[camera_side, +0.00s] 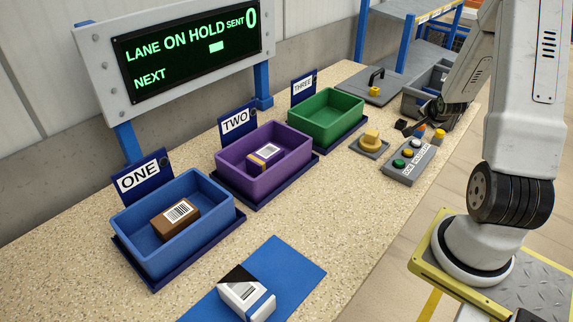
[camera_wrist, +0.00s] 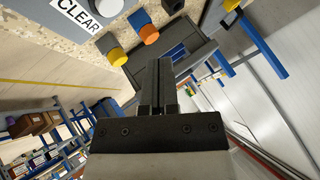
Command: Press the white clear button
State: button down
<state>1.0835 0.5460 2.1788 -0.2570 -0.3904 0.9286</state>
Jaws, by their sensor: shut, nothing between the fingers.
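The grey button box (camera_side: 409,160) stands on the bench at the right, with a green button (camera_side: 399,162), a yellowish one and a pale one, the white clear button (camera_side: 416,143), at its far end. My gripper (camera_wrist: 163,68) is shut and empty. In the side view it is dark and partly hidden behind my arm, near the far end of the box. I cannot tell its exact height or any contact.
Orange-capped (camera_wrist: 149,34) and yellow-capped (camera_wrist: 117,57) cylinders stand close beside the box. A yellow knob (camera_side: 371,138) is left of it; a grey crate (camera_side: 420,98) is behind. Blue (camera_side: 165,262), purple (camera_side: 240,177) and green (camera_side: 325,130) bins line the bench. The sign (camera_side: 190,62) reads LANE ON HOLD.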

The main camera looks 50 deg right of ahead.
aim_at(416, 143)
jog(key=shift+f, duration=2.55)
jog(key=shift+f, duration=0.85)
dwell(1.4)
jog(key=shift+r, duration=0.85)
jog(key=shift+r, duration=0.1)
jog(key=shift+r, duration=2.4)
